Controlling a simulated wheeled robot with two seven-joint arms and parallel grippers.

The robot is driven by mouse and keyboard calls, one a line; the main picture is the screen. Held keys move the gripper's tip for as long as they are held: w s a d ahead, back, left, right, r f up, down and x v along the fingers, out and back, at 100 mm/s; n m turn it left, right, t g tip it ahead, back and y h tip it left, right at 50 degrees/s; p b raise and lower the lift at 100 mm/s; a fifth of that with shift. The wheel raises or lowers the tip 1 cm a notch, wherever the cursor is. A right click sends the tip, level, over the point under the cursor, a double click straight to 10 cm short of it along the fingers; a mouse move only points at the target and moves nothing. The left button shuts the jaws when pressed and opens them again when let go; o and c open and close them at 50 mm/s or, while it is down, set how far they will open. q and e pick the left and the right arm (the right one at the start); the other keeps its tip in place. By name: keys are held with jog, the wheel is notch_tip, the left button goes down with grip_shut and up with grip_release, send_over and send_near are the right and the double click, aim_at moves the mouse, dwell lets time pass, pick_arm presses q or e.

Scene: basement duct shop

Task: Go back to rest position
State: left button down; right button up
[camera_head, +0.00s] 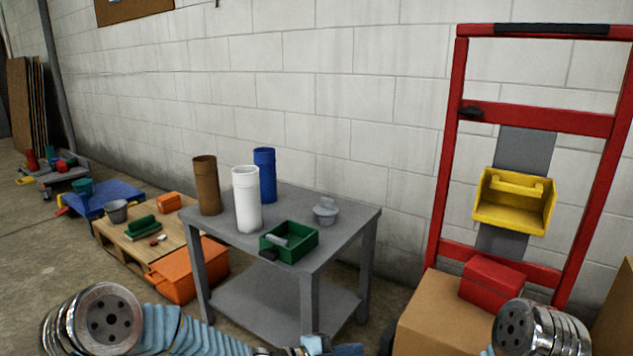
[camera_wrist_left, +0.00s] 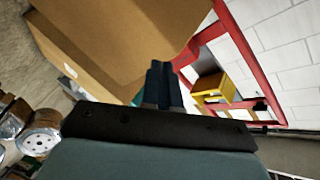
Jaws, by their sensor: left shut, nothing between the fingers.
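My left arm comes in along the bottom of the head view, and my left gripper (camera_head: 332,348) shows at the bottom edge, in front of the grey table (camera_head: 340,216) and partly cut off. In the left wrist view the dark fingers of my left gripper (camera_wrist_left: 164,82) are together with nothing between them. A cardboard box (camera_wrist_left: 110,50) lies beyond them. A metal joint of my right arm shows at the lower right of the head view; my right gripper is not in view.
The table holds brown (camera_head: 206,186), white (camera_head: 246,200) and blue (camera_head: 265,176) cylinders, a green bin (camera_head: 290,242) and a grey fitting (camera_head: 326,212). At right, a red frame (camera_head: 446,150) carries a yellow bin (camera_head: 512,218); a red box (camera_head: 490,284) sits on a cardboard box (camera_head: 430,318).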

pick_arm(q)
jog(key=s+a+f+n+y+p, duration=0.3)
jog(key=s+a+f+n+y, duration=0.3)
jog(key=a+f+n, duration=0.5)
jog(key=s+a+f+n+g+y+p, duration=0.1)
jog(key=s+a+f+n+g+y, duration=0.1)
jog(key=s+n, duration=0.5)
jog(key=s+a+f+n+g+y+p, duration=0.1)
jog(key=s+a+f+n+g+y, duration=0.1)
jog(key=s+a+f+n, duration=0.4)
jog(key=s+n+g, duration=0.1)
jog(key=s, duration=0.2)
jog(key=shift+s+f+n+g+y+p, duration=0.2)
jog(key=shift+n+g+y+p, duration=0.1)
jog(key=shift+n+g+p, duration=0.1)
